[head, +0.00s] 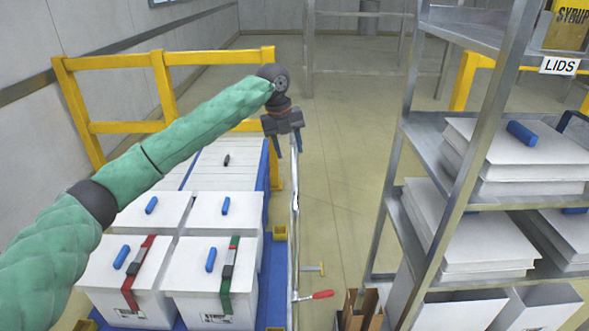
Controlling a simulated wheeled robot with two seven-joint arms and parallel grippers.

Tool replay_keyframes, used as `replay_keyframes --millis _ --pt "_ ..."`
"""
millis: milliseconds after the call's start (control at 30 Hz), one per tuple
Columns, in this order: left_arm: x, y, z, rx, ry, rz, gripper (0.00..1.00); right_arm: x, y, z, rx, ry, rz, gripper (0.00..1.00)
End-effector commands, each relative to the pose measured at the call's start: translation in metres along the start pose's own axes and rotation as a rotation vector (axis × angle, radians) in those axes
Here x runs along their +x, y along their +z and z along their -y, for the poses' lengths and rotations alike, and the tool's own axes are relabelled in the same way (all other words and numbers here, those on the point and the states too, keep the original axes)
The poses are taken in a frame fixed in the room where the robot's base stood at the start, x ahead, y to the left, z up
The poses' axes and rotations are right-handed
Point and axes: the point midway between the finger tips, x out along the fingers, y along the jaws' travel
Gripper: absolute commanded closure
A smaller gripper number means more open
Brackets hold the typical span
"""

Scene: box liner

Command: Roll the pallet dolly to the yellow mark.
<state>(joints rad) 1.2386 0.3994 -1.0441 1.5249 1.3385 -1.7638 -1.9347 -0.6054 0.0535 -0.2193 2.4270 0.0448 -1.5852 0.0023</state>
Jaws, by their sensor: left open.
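My left gripper (286,151) hangs at the upper middle with its jaws pointing down, apart and empty. It is over the right edge of a blue base (272,276), above the upper end of a thin metal rail (294,230). The blue base carries white lidded boxes and may be the pallet dolly; its wheels are not seen. I cannot tell whether the gripper touches the rail. No yellow floor mark can be made out. My right gripper is not in view.
Nearby white boxes have red (138,277) and green (230,276) straps. A yellow guardrail (120,127) stands behind. A metal rack (424,185) with lids fills the right. A red-handled clamp (321,295) sticks out beside the rail. The floor (345,170) between is clear.

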Motion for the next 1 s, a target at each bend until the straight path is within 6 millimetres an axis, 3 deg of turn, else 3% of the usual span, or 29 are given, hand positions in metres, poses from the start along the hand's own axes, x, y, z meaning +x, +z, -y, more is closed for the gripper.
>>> replay_keyframes --millis 133,367,700,1000 --pt "0.0 0.0 -0.001 0.141 0.002 0.0 0.56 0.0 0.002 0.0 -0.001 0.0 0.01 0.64" --pt "0.007 0.0 -0.001 0.199 0.003 0.0 0.56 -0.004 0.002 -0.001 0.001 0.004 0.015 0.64" --pt "0.054 0.0 -0.001 0.196 0.003 -0.001 0.56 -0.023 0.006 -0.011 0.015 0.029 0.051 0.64" --pt "0.077 0.0 -0.001 0.196 0.002 0.001 0.56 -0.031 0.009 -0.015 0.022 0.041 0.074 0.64"
